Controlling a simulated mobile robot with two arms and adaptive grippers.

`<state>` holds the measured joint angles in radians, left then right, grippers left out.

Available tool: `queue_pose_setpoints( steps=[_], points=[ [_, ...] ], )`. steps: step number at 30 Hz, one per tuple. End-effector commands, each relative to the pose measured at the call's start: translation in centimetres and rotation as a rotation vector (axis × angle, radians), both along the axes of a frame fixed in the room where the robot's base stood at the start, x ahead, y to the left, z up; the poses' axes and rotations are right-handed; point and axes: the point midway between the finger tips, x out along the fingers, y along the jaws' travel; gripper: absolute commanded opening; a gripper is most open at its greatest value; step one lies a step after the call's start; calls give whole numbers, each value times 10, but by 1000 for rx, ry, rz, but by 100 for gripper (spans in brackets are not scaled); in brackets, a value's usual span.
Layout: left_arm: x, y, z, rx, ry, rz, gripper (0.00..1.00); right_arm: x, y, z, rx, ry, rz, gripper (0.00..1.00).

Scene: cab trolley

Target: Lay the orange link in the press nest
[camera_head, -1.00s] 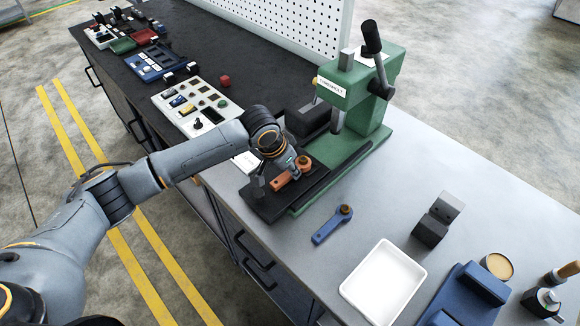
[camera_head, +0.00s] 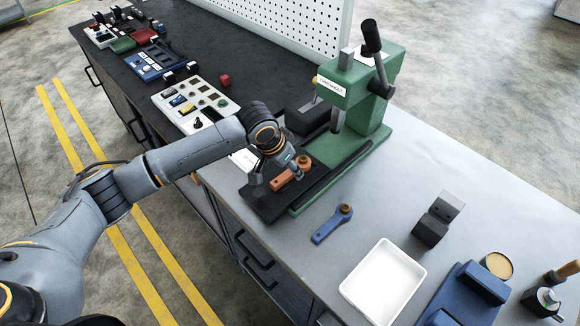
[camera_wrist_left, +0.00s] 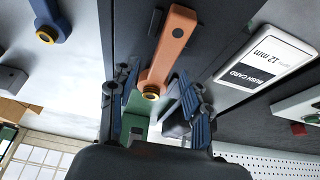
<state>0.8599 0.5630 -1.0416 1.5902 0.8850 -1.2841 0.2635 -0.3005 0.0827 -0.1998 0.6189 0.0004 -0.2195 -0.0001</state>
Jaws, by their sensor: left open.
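The orange link (camera_head: 283,181) lies on a black plate (camera_head: 262,205) at the front of the green press (camera_head: 352,100). Its ring end with a brass-coloured bush points toward the press. My left gripper (camera_head: 277,178) is above the link and partly covers it. In the left wrist view, the fingers (camera_wrist_left: 155,108) are spread, one on each side of the orange link (camera_wrist_left: 168,45) near its ring end. I cannot tell whether they touch it. I cannot make out the nest's outline. My right gripper is not in view.
A blue link (camera_head: 330,225) lies on the grey bench right of the press base. A white tray (camera_head: 384,281), a dark block (camera_head: 437,220) and a blue fixture (camera_head: 468,292) stand further right. A white bush card (camera_wrist_left: 266,58) lies beside the plate.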

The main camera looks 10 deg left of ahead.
Motion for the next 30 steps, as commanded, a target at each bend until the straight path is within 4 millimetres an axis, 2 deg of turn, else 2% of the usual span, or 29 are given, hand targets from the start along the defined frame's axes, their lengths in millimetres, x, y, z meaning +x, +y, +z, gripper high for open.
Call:
queue_pose_setpoints(
  steps=[9, 16, 24, 27, 30],
  points=[
    [-20, 14, 63, 0, -7, -2, 49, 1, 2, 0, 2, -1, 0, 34],
    [-31, 21, 94, 0, -5, 0, 49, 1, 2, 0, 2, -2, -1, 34],
    [-35, 22, 100, -2, -2, -2, 49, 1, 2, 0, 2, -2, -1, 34],
    [-41, 16, 93, -8, -2, -15, 49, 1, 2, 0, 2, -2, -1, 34],
    [-56, 1, 76, -27, -3, -44, 49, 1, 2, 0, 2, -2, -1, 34]
  ],
)
